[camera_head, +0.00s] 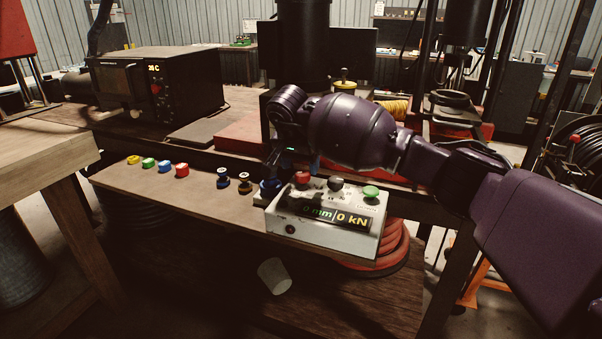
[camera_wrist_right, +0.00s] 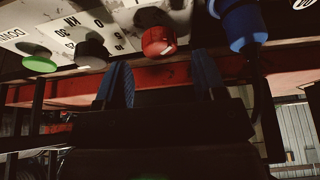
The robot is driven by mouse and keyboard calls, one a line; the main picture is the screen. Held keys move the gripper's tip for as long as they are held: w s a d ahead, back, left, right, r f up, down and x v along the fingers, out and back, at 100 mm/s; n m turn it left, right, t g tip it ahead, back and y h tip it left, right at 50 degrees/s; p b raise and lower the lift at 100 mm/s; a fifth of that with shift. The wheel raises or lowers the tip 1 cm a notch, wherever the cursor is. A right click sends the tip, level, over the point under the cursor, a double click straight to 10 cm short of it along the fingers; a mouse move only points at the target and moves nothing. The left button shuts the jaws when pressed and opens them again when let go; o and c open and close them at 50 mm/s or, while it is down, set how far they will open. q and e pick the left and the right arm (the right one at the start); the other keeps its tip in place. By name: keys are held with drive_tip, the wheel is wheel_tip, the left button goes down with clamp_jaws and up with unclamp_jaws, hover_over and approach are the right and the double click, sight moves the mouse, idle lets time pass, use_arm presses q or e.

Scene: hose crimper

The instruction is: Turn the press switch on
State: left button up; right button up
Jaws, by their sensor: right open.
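The press control box (camera_head: 325,232) is pale grey and sits at the front edge of the bench. Its display reads 0 mm and 0 kN. On top are a red knob (camera_head: 302,178), a black knob (camera_head: 335,184) and a green button (camera_head: 371,192); no on/off marking is legible. My right gripper (camera_head: 297,165) is behind the red knob, mostly hidden by its wrist. In the wrist view its two blue fingers (camera_wrist_right: 164,78) are apart and empty, with the red knob (camera_wrist_right: 159,42) between their directions, just beyond the tips. My left gripper is not in view.
A blue fitting (camera_wrist_right: 240,22) is close beside the gripper in the wrist view. The bench's front left is clear.

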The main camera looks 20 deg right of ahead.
sight(302, 172)
drive_tip(key=shift+x, duration=1.65)
drive_tip(key=shift+c, duration=0.3)
drive_tip(key=c, duration=0.8)
drive_tip(key=shift+c, duration=0.2)
